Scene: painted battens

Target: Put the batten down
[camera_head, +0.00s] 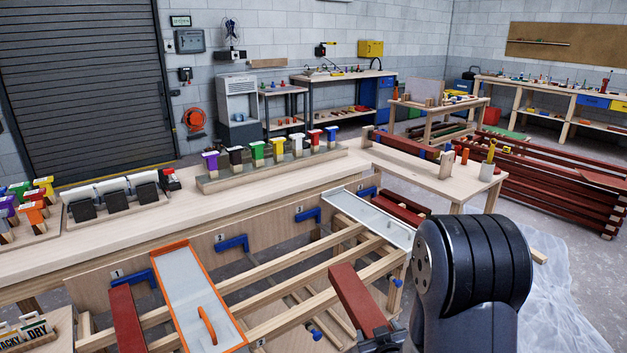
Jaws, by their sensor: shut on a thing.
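My gripper (380,339) is at the bottom, right of centre, partly hidden by my dark arm. It is shut on a red-brown batten (357,298), which slants up and left from it over the right part of the wooden rail rack (290,305). I cannot tell whether this batten touches the rails. Another red-brown batten (127,320) lies across the rack at the left, beside an orange-rimmed grey panel (190,290) with an orange handle. A pale panel (372,217) lies across the rack's far right end.
Blue brackets (232,243) line the bench side behind the rack. Colour-handled tools (257,152) stand on the bench (150,225). A side table (440,180) and stacked red battens (550,180) are at right. A TACKY/DRY sign (30,335) is at bottom left. Rails between the panels look clear.

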